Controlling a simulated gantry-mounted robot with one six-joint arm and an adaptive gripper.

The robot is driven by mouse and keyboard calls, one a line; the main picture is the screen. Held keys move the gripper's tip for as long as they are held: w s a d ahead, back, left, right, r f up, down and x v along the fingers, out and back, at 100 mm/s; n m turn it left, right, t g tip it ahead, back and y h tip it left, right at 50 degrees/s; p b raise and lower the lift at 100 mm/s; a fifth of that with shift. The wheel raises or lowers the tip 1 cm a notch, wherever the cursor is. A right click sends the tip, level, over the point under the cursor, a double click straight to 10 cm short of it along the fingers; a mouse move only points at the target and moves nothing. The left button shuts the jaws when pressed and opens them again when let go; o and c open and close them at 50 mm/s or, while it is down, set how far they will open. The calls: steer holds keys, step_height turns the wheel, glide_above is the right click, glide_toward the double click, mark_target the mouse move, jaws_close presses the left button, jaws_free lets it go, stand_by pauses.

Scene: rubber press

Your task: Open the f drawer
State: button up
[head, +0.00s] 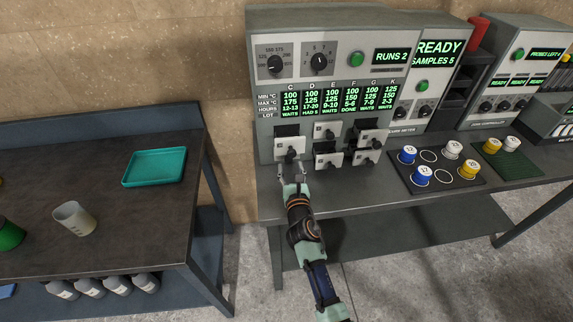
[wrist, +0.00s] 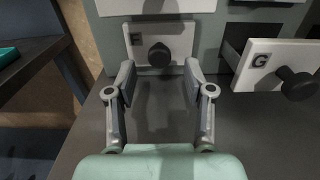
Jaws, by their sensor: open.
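The F drawer (wrist: 178,32) is the pale panel straight ahead in the wrist view, with a dim F-like letter and a dark round knob (wrist: 159,54). Its front looks flush with the cabinet. My gripper (wrist: 159,78) is open and empty, its two fingers spread left and right of the knob's line. The knob appears a little beyond the fingertips. In the head view my gripper (head: 294,174) is low at the cabinet's left drawer column, under the upper-left drawer (head: 284,143); the F drawer is mostly hidden there.
The cabinet (head: 262,110) holds several other drawers. A board with blue, white and yellow capped items (head: 437,182) lies to the right. A teal tray (head: 154,167) is on the left table.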

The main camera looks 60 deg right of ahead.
mark_target(288, 161)
steer(key=b+x, duration=0.2)
steer(key=x, duration=0.2)
steer(key=shift+d+f, duration=0.15)
steer(key=shift+w+d, duration=0.2)
steer(key=shift+c, duration=0.4)
jaws_close()
steer(key=shift+a, duration=0.15)
